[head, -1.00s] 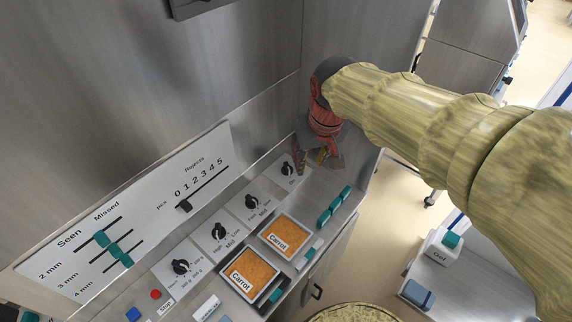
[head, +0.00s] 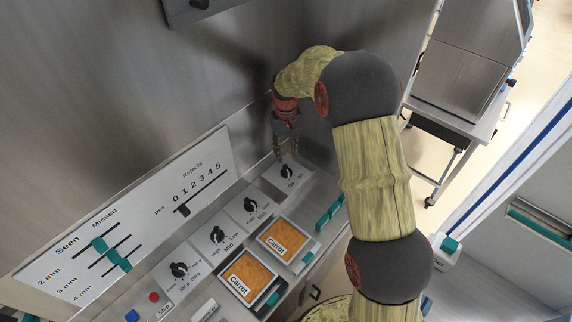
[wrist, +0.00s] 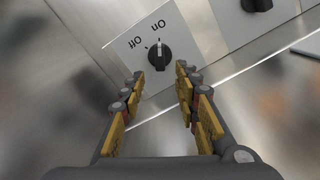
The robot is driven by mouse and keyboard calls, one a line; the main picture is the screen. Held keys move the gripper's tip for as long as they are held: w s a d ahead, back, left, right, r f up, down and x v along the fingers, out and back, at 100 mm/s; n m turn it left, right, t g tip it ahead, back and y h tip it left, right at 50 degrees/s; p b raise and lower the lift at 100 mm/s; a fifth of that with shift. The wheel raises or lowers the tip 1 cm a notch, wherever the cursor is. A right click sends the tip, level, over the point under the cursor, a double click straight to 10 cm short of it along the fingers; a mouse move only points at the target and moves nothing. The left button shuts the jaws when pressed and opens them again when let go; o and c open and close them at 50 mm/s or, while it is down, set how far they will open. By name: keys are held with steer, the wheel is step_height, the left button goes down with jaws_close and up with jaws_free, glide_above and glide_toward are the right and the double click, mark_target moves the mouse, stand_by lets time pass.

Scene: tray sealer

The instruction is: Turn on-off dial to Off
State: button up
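The on-off dial (head: 287,171) is a black knob on a white plate at the far end of the control panel. In the wrist view the dial (wrist: 158,56) has its white mark toward "On", with "Off" to the left of it. My gripper (head: 286,153) points down just above the dial. In the wrist view my gripper (wrist: 160,76) is open, its yellow-padded fingers apart with nothing between them. The dial shows just beyond the fingertips, roughly between them. I see no contact with it.
Similar dials (head: 250,205) sit along the panel. Carrot trays (head: 284,240) and teal switches (head: 330,211) lie in front. A slider board (head: 150,215) stands behind at left. A steel wall (head: 330,90) rises close beside my gripper.

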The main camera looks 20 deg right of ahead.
mark_target(286, 167)
step_height(286, 167, down, 7)
steer(key=shift+f+b, duration=0.2)
steer(key=shift+b, duration=0.85)
steer(key=shift+c, duration=0.2)
steer(key=c, duration=0.7)
jaws_close()
